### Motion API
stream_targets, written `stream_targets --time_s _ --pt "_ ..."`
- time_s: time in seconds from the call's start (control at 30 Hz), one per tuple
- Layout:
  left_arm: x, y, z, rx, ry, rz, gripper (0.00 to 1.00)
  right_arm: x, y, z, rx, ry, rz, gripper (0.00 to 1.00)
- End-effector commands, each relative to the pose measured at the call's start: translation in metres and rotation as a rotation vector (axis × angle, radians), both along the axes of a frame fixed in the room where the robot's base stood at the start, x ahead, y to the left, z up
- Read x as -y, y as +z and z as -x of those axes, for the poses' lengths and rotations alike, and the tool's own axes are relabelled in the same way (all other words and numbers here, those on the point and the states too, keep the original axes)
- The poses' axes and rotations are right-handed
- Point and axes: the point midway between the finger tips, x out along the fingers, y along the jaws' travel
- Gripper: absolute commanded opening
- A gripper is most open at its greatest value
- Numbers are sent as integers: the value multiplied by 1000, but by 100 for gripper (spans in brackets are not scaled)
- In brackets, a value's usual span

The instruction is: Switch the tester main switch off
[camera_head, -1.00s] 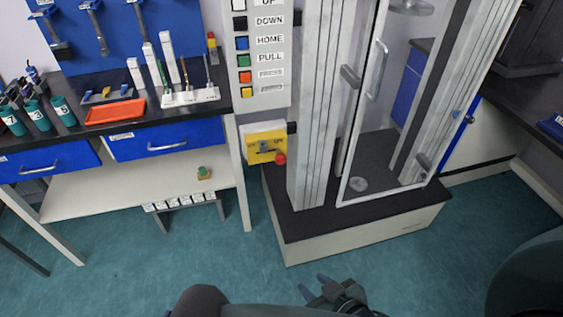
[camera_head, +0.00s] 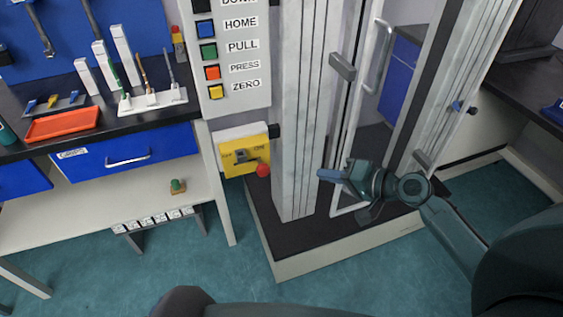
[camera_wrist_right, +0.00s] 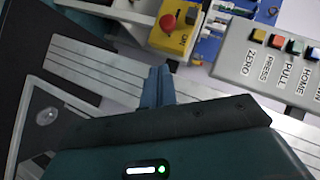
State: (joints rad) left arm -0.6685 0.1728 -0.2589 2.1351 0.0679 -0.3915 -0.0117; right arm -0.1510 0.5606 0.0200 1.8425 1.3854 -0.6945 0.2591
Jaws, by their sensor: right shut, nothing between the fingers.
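The tester main switch is a dark rotary knob (camera_head: 243,156) on a yellow plate (camera_head: 238,167), fixed to a pale box low on the left of the tester (camera_head: 298,120). OFF is printed at its left and ON at its right. A red button (camera_head: 263,170) sits at the plate's lower right corner. In the right wrist view the yellow plate (camera_wrist_right: 176,38) and the red button (camera_wrist_right: 167,23) show beyond the fingers. My right gripper (camera_head: 322,174) is shut and empty, in front of the tester and right of the switch, apart from it. My left gripper is out of view.
A button panel (camera_head: 232,55) with labelled buttons hangs above the switch. The glass door with its handle (camera_head: 378,58) is behind my right arm. A bench with blue drawers (camera_head: 128,151) stands left. The floor in front is clear.

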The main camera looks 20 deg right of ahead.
Motion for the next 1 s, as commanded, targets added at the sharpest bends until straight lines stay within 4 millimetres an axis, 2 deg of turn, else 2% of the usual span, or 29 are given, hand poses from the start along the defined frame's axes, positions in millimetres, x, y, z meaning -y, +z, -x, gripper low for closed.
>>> stream_targets --time_s 0.2,0.6,0.77,1.0 --pt "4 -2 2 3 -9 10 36 7 16 -9 -1 3 -74 0" --pt "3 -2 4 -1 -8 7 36 4 16 -12 -1 2 -77 0" --pt "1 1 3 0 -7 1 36 -8 11 -28 1 3 -79 0" --pt "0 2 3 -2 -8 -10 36 -39 -6 -66 1 3 -79 0"
